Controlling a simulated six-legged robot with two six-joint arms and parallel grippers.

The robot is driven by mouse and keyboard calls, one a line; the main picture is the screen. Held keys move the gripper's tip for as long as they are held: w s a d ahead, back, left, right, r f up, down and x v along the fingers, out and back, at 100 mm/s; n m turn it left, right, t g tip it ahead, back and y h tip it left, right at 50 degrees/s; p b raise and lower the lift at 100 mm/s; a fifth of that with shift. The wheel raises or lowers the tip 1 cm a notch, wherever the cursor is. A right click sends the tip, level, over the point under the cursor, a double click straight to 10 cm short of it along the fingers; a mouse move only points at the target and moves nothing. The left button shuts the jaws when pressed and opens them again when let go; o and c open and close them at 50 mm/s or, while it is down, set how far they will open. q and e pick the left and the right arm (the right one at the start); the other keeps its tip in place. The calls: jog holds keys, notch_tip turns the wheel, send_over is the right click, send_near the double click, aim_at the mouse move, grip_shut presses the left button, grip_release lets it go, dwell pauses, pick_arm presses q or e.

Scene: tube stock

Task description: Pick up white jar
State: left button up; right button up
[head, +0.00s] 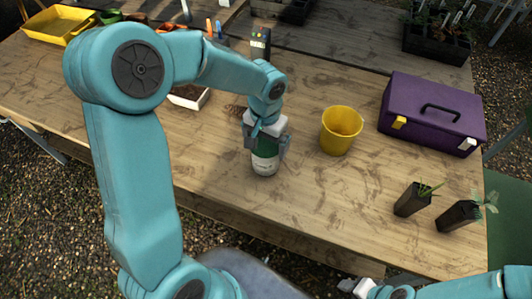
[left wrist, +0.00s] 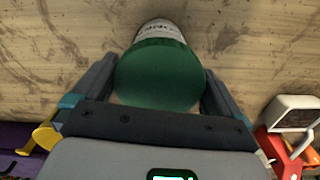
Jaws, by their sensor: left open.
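The white jar (head: 265,166), with a green upper part, stands upright on the wooden table near its front edge. In the left wrist view its green top (left wrist: 160,75) and part of its white lettered label show. My left gripper (head: 266,147) is above the jar, open, with one finger on each side of it. In the left wrist view the jar sits between the two fingers; whether they touch it I cannot tell. The gripper hides the jar's top in the head view. My right gripper (head: 355,287) is low at the front edge of the head view, away from the jar.
A yellow bucket (head: 340,131) stands right of the jar, and a purple toolbox (head: 432,113) is farther right. A yellow tray (head: 57,26) is at the far left. Bare table lies between jar and pots.

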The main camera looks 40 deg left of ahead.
pick_arm(q)
jog(key=shift+f, duration=1.25)
jog(key=shift+s, duration=0.1)
jog(key=c, duration=0.8)
